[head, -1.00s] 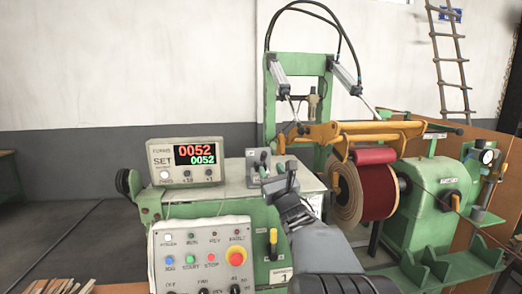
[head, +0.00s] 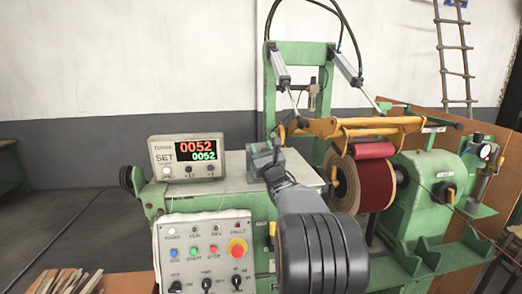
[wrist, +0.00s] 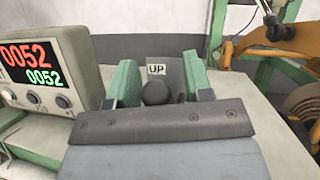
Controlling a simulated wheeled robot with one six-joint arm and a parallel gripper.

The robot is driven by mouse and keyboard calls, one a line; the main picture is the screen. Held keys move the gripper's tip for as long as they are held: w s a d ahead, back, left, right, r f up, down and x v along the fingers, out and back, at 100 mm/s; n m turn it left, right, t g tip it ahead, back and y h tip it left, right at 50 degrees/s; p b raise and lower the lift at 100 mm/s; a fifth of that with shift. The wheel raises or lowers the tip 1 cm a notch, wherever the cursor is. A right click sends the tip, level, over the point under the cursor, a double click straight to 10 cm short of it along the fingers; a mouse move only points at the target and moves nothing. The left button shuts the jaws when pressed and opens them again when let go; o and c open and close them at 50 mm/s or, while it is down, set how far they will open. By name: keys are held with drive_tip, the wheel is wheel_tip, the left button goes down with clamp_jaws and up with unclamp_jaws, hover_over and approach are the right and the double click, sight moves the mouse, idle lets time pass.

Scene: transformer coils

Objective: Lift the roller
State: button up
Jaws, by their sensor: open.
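The red roller (head: 374,150) hangs from the yellow swing arm (head: 365,128) and rests on or very close to the dark red coil (head: 377,183). A grey lever box (head: 261,155) stands on the machine's pale top. In the wrist view an "UP" label (wrist: 156,69) shows on its plate, with a dark round knob (wrist: 155,92) in front. My gripper (wrist: 159,72) is open, with its green fingers on either side of the knob. I cannot tell whether they touch it. In the head view my gripper (head: 268,167) is at the lever box, partly hidden by my arm.
The counter (head: 188,157) reads 0052 on both lines, left of my gripper. The control panel (head: 205,255), with a red button (head: 238,248), stands below in front. The green frame (head: 270,100) with cylinders rises behind. A ladder (head: 455,60) leans at the right.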

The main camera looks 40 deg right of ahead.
clamp_jaws()
drive_tip(key=shift+a, duration=0.1)
